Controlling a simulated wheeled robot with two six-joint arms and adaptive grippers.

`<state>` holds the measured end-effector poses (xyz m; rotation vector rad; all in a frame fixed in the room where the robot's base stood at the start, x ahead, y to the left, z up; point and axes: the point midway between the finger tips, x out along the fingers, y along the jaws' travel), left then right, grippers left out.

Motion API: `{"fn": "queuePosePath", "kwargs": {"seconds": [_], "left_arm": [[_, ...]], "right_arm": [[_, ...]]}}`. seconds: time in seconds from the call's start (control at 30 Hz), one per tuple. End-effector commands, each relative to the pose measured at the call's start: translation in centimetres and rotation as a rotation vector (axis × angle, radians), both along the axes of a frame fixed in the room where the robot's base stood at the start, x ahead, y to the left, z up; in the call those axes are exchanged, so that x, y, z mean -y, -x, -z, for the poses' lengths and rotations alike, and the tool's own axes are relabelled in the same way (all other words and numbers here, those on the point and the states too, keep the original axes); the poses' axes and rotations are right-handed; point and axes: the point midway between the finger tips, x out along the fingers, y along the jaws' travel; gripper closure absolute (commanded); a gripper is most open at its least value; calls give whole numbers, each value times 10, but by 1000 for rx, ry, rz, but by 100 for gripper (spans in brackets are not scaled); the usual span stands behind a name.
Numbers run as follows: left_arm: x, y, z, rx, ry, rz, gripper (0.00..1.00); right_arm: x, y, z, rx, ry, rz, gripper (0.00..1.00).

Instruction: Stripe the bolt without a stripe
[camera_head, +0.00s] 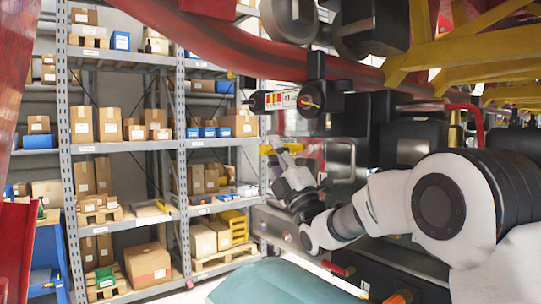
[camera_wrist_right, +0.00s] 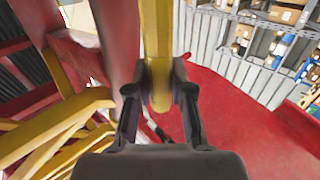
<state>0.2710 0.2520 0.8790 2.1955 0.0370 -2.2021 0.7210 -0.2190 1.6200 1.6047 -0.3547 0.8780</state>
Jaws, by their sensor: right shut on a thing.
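My right gripper (camera_head: 277,158) is in the middle of the head view, beside the coaster train's underside. It is shut on a yellow, marker-like cylinder (camera_head: 291,147), which lies roughly level in the head view. In the right wrist view, the yellow cylinder (camera_wrist_right: 157,40) runs up from between the fingers of the right gripper (camera_wrist_right: 160,98). Above the gripper, a dark round bolt-like part (camera_head: 313,98) bears a thin orange mark. I cannot make out a bolt without a stripe. My left gripper is out of view.
A labelled bar (camera_head: 274,101) sticks out left of the dark part. A thick red tube (camera_head: 220,42) crosses above, and yellow beams (camera_head: 455,50) fill the upper right. Shelving with boxes (camera_head: 150,130) stands behind. Dark train parts crowd the right side.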

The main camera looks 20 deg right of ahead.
Motion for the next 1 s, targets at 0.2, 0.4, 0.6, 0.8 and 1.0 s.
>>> {"fn": "queuePosePath", "kwargs": {"seconds": [0.2, 0.4, 0.6, 0.8, 1.0], "left_arm": [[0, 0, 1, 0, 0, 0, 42], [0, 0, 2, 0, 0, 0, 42], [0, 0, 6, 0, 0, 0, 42], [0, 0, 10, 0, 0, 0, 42], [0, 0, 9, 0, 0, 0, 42]], "right_arm": [[1, 1, -1, 0, 0, 0, 100], [1, 0, 0, 0, 0, 0, 100], [3, -6, 5, -1, 0, -1, 100], [5, -11, 8, 0, -1, -1, 100], [5, -12, 7, 0, 0, 0, 100]]}}
